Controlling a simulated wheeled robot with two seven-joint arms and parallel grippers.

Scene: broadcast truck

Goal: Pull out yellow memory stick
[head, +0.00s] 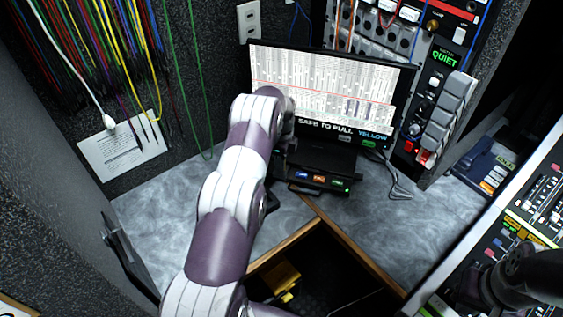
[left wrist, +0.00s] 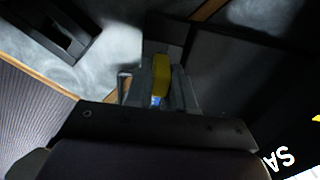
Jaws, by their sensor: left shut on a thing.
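My left gripper (left wrist: 160,82) is shut on the yellow memory stick (left wrist: 160,68), which shows between its fingers in the left wrist view. In the head view my left arm covers most of this gripper (head: 278,172) and I do not see the yellow stick there. A black reader (head: 318,189) sits below the monitor (head: 325,95), with blue, orange and green sticks in its front. The gripper is at the reader's left end. I cannot tell whether the yellow stick is still seated. The monitor reads "SAFE TO PULL YELLOW". A dark part of my right arm shows at lower right; its fingers are unclear.
The grey desk (head: 420,215) is clear on both sides of the reader. A wooden-edged gap opens in front, with a yellow object (head: 284,276) down in it. A rack with grey switches (head: 447,115) stands right of the monitor. A mixing console (head: 535,205) lies far right.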

